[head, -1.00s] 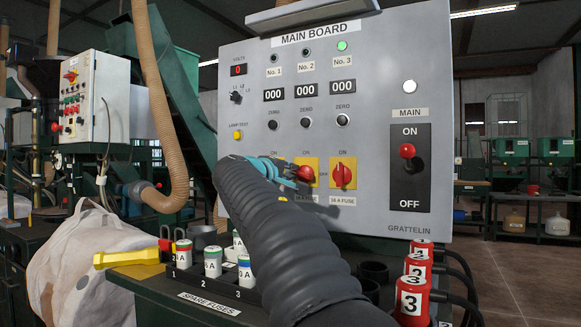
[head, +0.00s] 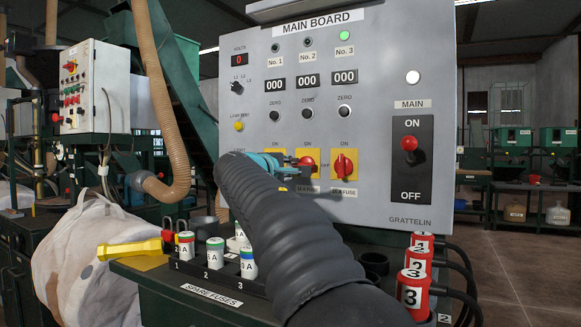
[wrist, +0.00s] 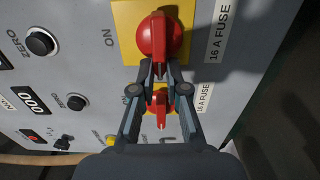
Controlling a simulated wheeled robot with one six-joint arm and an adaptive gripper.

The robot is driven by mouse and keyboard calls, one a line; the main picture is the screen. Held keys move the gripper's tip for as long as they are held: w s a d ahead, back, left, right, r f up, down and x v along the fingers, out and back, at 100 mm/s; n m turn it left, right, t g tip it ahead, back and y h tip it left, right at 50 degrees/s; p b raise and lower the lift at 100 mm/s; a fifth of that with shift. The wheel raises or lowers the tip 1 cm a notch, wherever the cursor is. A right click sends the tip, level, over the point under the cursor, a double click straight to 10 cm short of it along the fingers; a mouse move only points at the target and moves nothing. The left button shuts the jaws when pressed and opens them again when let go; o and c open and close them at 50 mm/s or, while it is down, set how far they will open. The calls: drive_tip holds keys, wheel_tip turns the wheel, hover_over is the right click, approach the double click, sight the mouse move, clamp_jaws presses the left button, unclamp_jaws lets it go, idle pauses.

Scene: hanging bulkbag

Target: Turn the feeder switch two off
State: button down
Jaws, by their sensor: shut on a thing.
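Feeder switch two (head: 307,164) is a red knob on a yellow plate, in the middle of the grey main board. My gripper (wrist: 158,72) is shut on its bar; in the wrist view the knob (wrist: 163,35) is large, just past the fingertips. Its bar lies crosswise on the board, at right angles to the ON mark. My gripper (head: 292,161) reaches it from the left in the head view. The No. 2 lamp (head: 308,42) is dark. Switch three (head: 344,165) stands upright towards ON, with its lamp (head: 344,35) green.
Switch one (wrist: 160,104) sits between my fingers, beyond them, in the wrist view. The main lever (head: 409,144) is up near ON.

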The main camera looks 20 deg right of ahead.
drive_tip(key=c, duration=1.2)
unclamp_jaws()
drive_tip(key=v, duration=1.2)
drive_tip(key=shift+s, duration=0.1)
